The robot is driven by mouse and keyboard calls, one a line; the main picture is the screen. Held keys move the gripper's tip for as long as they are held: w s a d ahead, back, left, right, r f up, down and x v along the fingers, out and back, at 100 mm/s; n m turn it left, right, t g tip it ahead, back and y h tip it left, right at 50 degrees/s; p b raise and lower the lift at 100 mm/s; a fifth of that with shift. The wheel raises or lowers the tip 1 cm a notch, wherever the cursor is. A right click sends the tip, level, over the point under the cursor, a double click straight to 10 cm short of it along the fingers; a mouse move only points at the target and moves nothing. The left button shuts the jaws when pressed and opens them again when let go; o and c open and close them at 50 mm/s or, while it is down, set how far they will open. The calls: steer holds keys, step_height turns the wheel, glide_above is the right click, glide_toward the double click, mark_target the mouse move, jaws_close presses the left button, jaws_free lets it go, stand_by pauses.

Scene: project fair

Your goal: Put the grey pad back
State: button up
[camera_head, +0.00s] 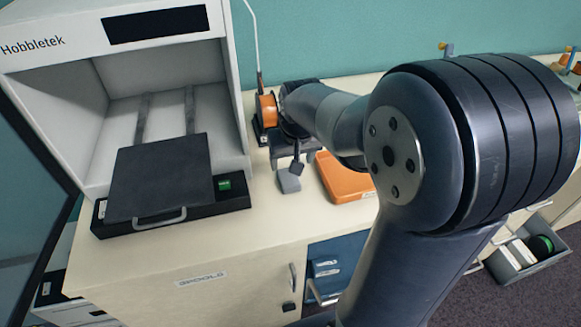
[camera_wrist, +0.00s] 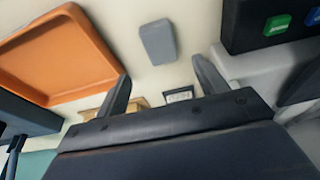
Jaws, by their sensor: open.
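A small grey pad (camera_head: 289,182) lies on the cream cabinet top, right of the white machine. In the wrist view the grey pad (camera_wrist: 158,42) lies flat and apart from my gripper, ahead of the gap between the fingers. My gripper (camera_wrist: 162,80) is open and empty, one finger on each side of that gap. In the head view my gripper (camera_head: 297,165) is just behind the pad and above the top, partly hidden by my own arm.
A white machine (camera_head: 40,42) holds a dark plate (camera_head: 160,175) with a handle. An orange tray (camera_head: 345,178) lies right of the pad; an orange spool (camera_head: 266,110) stands behind. Bare top lies in front of the pad.

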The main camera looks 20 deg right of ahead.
steer(key=v, duration=0.2)
steer(key=shift+r, duration=0.3)
steer(key=shift+c, duration=0.3)
stand_by(0.9)
